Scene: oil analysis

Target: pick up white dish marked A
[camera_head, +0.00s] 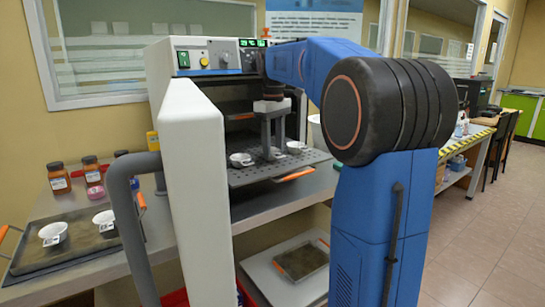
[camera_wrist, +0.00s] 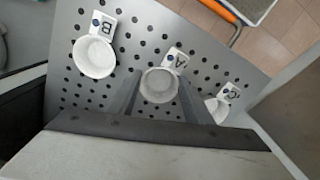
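The white dish marked A (camera_wrist: 159,86) stands on a perforated metal shelf (camera_wrist: 208,62), in the middle of a row of three, its label tab pointing away from my gripper. My gripper (camera_wrist: 159,80) is open, with one finger on each side of dish A in the wrist view. I cannot tell whether the fingers touch it. In the head view my gripper (camera_head: 271,148) reaches down over the shelf inside the open oven and mostly hides dish A.
Dish B (camera_wrist: 95,57) and dish C (camera_wrist: 217,108) flank dish A. The white oven door (camera_head: 195,190) stands open at the left. A tray (camera_head: 80,247) on the bench holds two more white dishes. Brown bottles (camera_head: 58,178) stand behind it.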

